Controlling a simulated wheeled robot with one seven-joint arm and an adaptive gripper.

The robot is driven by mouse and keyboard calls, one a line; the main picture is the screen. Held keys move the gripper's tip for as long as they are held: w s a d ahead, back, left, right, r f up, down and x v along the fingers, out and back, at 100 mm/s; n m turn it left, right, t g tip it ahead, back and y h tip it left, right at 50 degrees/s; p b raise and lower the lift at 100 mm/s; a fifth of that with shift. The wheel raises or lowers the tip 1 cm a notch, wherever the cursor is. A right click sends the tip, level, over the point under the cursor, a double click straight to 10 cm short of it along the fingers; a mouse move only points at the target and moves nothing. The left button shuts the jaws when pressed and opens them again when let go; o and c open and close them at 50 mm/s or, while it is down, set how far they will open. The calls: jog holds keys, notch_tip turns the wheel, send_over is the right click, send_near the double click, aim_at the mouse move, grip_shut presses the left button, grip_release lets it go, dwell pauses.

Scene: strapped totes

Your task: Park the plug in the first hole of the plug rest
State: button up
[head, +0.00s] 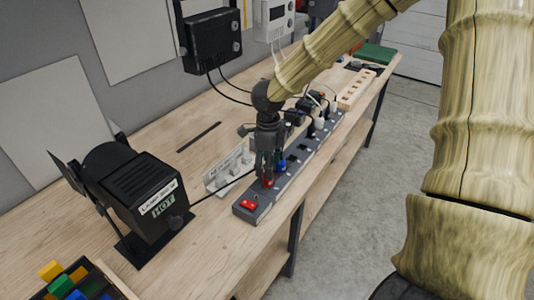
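My gripper (268,174) points down over the near part of the grey power strip (262,207). A red piece (268,184) shows right at its fingertips; I cannot tell whether it is a plug or a switch. A black cable (222,187) runs from the dark lamp to the fingertips, and its plug end is hidden there. I cannot tell whether the fingers are closed on it. A pale wooden block with a row of holes (357,90), which looks like the plug rest, lies at the far end of the bench.
The lamp (143,197), labelled HOT, stands to the left. A light labelled rack (229,170) sits just left of the strip. Blue, black and white plugs (320,123) crowd the strip's far part. A box of coloured blocks (75,283) is at the near left corner.

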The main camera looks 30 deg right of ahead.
jog(key=shift+f+p, duration=0.4)
jog(key=shift+f, duration=2.55)
grip_shut()
jog(key=shift+r+p, duration=2.55)
jog(key=shift+p, duration=0.1)
jog(key=shift+s+f, duration=0.1)
jog(key=shift+f, duration=0.05)
